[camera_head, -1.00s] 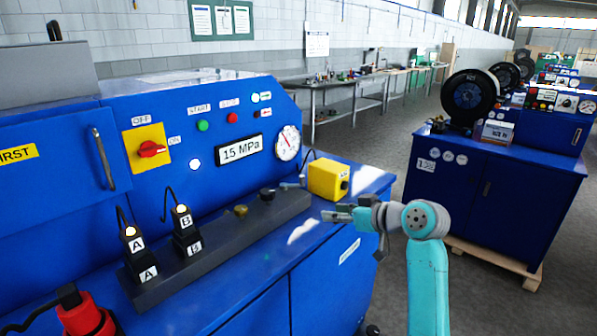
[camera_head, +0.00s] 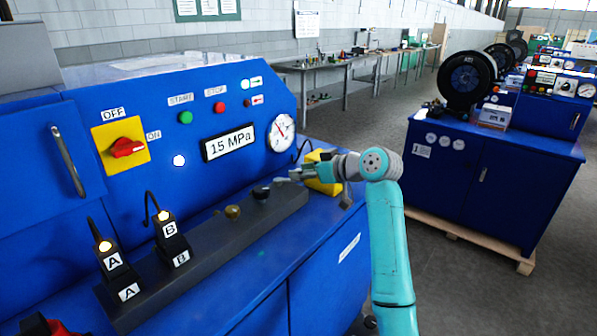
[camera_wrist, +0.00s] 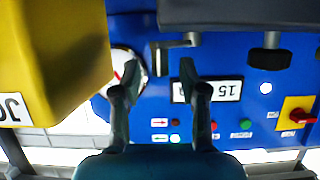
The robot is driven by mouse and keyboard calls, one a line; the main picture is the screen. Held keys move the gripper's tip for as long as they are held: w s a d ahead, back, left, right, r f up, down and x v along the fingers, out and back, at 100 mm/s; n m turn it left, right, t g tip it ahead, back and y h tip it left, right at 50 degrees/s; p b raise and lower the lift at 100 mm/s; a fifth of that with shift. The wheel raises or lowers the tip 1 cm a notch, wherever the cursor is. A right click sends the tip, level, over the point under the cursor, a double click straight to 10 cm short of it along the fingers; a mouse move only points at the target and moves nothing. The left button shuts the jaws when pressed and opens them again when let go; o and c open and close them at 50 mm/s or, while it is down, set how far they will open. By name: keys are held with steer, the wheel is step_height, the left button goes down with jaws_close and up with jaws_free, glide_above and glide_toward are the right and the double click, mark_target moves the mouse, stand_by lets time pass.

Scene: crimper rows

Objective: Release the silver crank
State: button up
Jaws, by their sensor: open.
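The silver crank (camera_wrist: 161,58) is a small grey L-shaped piece at the top middle of the wrist view, beside the dark bar. My gripper (camera_wrist: 159,72) is open, with its two fingers apart on either side of the crank's lower part. I cannot tell whether a finger touches it. In the head view my gripper (camera_head: 291,177) is at the right end of the dark grey bar (camera_head: 215,245), in front of the yellow box. The crank is hard to tell apart from the fingertips there.
The yellow box (camera_head: 326,187) stands close by the gripper and fills the upper left of the wrist view (camera_wrist: 60,60). A dark knob (camera_head: 262,192) and a brass knob (camera_head: 232,212) sit along the bar. The pressure gauge (camera_head: 281,133) is on the blue panel behind.

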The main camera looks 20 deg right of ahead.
steer(key=shift+x, duration=0.95)
jaws_close()
